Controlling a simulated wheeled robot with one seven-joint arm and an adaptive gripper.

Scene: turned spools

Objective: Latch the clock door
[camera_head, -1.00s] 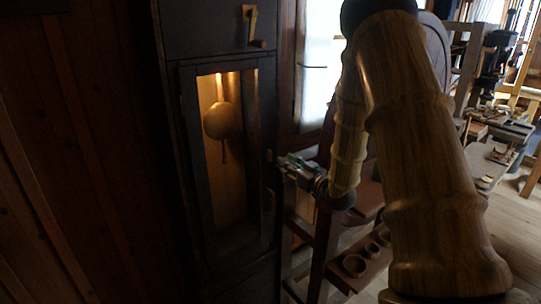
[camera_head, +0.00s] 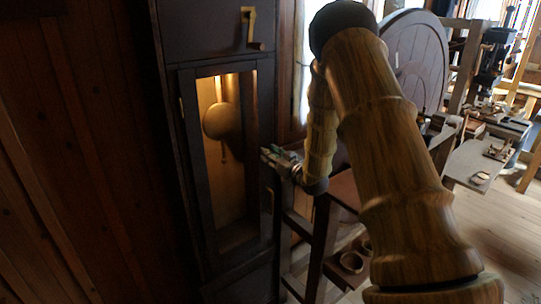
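The tall dark clock case stands left of centre, and its clock door (camera_head: 187,190) has a dark frame around a window. A round pendulum bob (camera_head: 220,121) shows through the window in warm light. The door looks closed or nearly closed against the case; I cannot tell if a gap remains. A brass latch piece (camera_head: 250,25) with a small dark end is on the case above the door. My gripper (camera_head: 267,155) is at the door's right edge, about mid-height, below the latch piece. Its fingers are small and dark, so their opening and any contact are unclear.
A dark wooden stand (camera_head: 322,240) is right of the clock, below my arm, with small round bowls (camera_head: 352,262) on its lower level. A large round wooden disc (camera_head: 415,60) and a cluttered workbench (camera_head: 485,165) are farther right. Wood-panelled wall fills the left.

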